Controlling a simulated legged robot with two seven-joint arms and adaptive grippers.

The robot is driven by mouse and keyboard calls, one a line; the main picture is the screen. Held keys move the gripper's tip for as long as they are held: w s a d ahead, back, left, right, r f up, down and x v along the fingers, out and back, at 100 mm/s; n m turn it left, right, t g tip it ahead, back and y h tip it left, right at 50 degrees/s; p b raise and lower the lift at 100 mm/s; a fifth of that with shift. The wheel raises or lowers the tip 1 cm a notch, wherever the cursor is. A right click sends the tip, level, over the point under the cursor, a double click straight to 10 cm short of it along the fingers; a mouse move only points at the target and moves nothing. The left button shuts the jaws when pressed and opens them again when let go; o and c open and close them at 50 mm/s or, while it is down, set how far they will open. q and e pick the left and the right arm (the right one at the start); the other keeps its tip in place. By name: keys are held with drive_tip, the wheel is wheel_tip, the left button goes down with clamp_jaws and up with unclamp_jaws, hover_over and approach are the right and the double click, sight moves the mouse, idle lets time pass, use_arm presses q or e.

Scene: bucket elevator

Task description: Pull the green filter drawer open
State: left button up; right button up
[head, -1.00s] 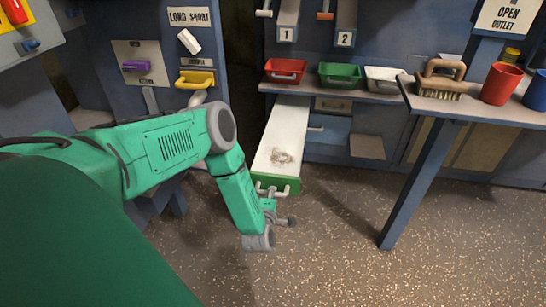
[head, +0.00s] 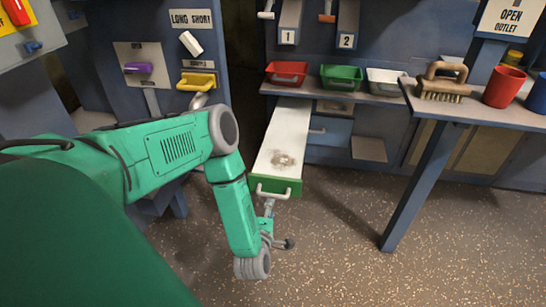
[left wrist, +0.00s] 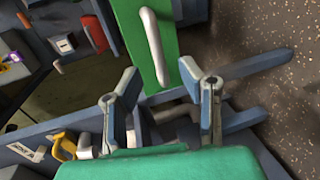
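The green filter drawer stands pulled far out of the cabinet, with its green front (head: 284,186) toward me and a grey smudge or pile on its pale top. A pale bar handle (head: 273,194) is on the front. My left gripper (head: 268,208) is just in front of and below this handle. In the left wrist view, the two fingers of my left gripper (left wrist: 158,75) are spread apart with nothing between them. The handle (left wrist: 154,47) lies past the fingertips on the green front (left wrist: 134,35), apart from them. My right gripper is not in view.
A red bin (head: 286,74), a green bin (head: 341,77) and a white bin (head: 386,81) sit on the shelf above. A brush (head: 442,83) and red cup (head: 503,86) stand on the right table, whose slanted leg (head: 422,185) reaches the floor. Floor in front is clear.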

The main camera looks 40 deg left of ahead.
use_arm(q)
drive_tip(key=shift+v, duration=2.25)
